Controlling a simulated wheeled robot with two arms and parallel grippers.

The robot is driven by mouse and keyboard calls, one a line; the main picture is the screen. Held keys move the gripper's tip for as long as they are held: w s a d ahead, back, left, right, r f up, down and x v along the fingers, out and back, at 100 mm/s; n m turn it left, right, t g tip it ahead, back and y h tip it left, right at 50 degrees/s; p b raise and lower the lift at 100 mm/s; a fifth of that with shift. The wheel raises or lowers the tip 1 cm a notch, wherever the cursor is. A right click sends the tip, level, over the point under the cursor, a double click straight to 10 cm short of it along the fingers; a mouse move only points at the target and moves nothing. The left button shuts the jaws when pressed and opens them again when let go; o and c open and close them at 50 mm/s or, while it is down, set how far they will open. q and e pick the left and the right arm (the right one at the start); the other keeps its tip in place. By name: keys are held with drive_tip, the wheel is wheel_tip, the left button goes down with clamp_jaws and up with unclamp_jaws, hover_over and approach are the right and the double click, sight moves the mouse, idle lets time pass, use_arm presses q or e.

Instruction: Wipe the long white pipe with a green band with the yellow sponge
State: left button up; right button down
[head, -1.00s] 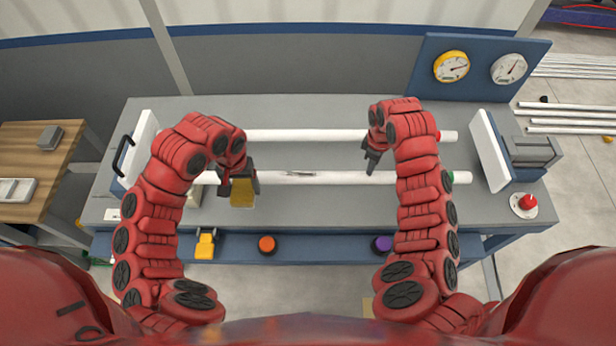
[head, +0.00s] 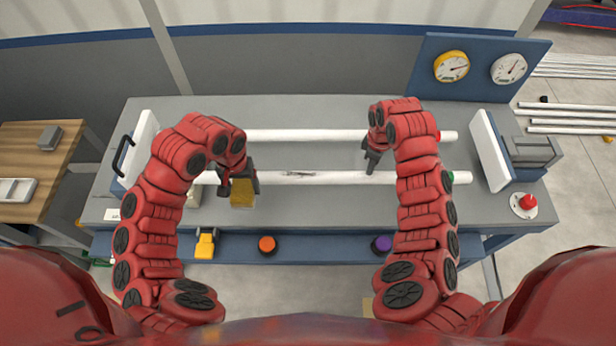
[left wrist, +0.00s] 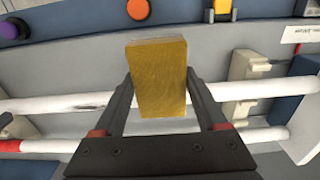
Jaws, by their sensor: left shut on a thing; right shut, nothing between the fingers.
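The long white pipe with a green band (head: 335,178) lies across the bench, nearer to me; its green band shows at the right end. A dark smudge (head: 299,173) marks its middle. The pipe also shows behind the sponge in the left wrist view (left wrist: 50,104). My left gripper (head: 238,182) is shut on the yellow sponge (head: 243,195), at the left part of this pipe, left of the smudge. The sponge (left wrist: 158,78) stands between the fingers; I cannot tell whether it touches the pipe. My right gripper (head: 371,164) is shut and empty, by the pipe right of the smudge.
A second white pipe (head: 300,135) with a red band lies parallel behind. White end plates (head: 490,150) stand at the bench sides. Orange (head: 267,245) and purple (head: 382,244) caps and a yellow item (head: 205,243) sit along the front edge. Gauges (head: 452,66) stand at the back right.

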use_arm(q)
drive_tip(key=shift+f+b, duration=0.5)
use_arm(e)
drive_tip(key=shift+f, duration=0.6)
use_arm(q)
drive_tip(key=shift+r, duration=0.1)
use_arm(e)
drive_tip(key=shift+r, duration=0.15)
